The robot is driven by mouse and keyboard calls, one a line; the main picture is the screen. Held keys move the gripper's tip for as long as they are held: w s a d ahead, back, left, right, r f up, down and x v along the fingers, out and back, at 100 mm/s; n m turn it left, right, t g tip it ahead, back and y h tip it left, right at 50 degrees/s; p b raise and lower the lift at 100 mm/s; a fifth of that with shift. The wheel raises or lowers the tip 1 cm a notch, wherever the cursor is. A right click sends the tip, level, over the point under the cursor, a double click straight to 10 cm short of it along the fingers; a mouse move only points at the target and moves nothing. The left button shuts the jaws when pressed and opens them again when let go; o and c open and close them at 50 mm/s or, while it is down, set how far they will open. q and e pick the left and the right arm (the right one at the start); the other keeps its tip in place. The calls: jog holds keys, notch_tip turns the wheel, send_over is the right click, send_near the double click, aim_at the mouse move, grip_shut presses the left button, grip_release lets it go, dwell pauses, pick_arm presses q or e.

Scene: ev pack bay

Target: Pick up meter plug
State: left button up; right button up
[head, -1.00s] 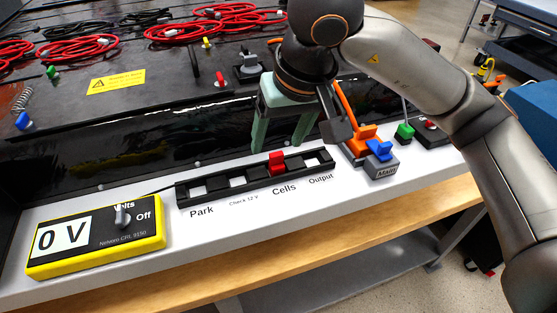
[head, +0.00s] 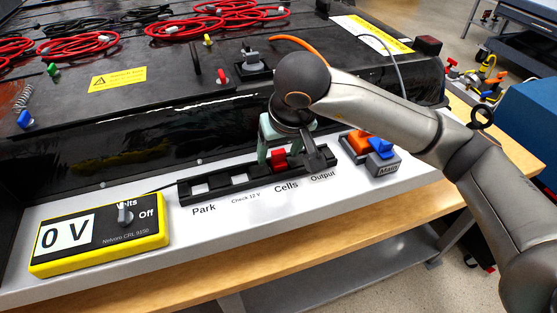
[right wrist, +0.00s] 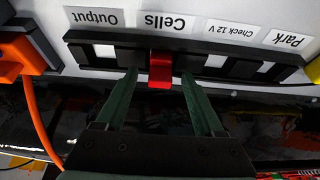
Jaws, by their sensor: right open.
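The meter plug is the red block (head: 279,160) seated in the black socket strip (head: 184,192), above the label "Cells". It also shows in the right wrist view (right wrist: 161,72), in the strip (right wrist: 232,68). My right gripper (head: 287,164) is open and low over the strip, with its green fingers to either side of the red plug. In the right wrist view the fingertips (right wrist: 159,78) flank the plug with a gap on each side. Whether the plug stands fully between the fingers in depth is hard to tell. My left gripper is not in view.
A yellow meter (head: 100,236) reading 0 V stands at the left of the white ledge. A grey "Main" block (head: 383,166) with a blue part and an orange plug (head: 357,143) is right of the strip. Red cables (head: 185,32) lie on the black pack behind.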

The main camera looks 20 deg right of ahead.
jog(key=shift+w+f, duration=0.2)
jog(key=shift+f, duration=0.3)
grip_shut()
